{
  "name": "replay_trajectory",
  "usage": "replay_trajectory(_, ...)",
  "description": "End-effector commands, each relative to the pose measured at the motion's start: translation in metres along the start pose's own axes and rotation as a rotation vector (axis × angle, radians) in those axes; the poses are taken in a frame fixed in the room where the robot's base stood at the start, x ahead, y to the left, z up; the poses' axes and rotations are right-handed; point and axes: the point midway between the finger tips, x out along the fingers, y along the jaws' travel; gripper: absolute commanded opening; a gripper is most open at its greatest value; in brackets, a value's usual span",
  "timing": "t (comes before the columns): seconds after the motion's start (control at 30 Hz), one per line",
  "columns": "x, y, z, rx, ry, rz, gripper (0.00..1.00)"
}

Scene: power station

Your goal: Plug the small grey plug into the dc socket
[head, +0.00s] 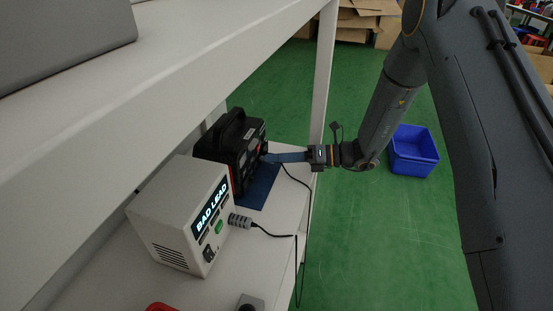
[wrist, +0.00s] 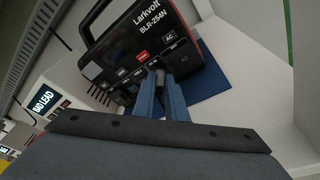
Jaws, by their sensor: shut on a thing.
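A black power station with red trim (head: 232,140), marked Larkvolt BLR-254N in the wrist view (wrist: 135,45), stands on a blue mat on the shelf. My gripper (head: 266,158) reaches its front panel from the right. In the wrist view, my blue fingers (wrist: 162,80) are shut on the small grey plug (wrist: 156,68), of which only a little shows between the tips. The plug is at the panel, left of the AC labels. The dc socket is hidden or too small to make out, and I cannot tell whether the plug is in it.
A white box reading BAD LEAD (head: 180,215) stands nearer on the shelf, with a grey ribbed connector (head: 239,221) at its front. Black cable (head: 297,262) hangs over the shelf edge. A shelf upright (head: 325,70) stands behind my gripper. A blue bin (head: 413,150) is on the green floor.

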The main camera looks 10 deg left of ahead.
Motion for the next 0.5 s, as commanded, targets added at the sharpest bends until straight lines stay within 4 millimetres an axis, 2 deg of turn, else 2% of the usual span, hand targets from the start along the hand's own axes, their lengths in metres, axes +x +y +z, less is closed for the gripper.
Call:
replay_trajectory(0.23, 0.0034, 0.0000, 0.0007, 0.000, 0.001, 0.000, 0.00)
replay_trajectory(0.27, 0.0033, 0.0000, 0.0008, 0.000, 0.000, 0.000, 0.15)
replay_trajectory(0.37, 0.0031, -0.0002, 0.0008, 0.000, 0.000, 0.000, 0.32)
replay_trajectory(0.5, 0.0027, -0.0013, 0.0008, 0.000, -0.001, -0.003, 0.34)
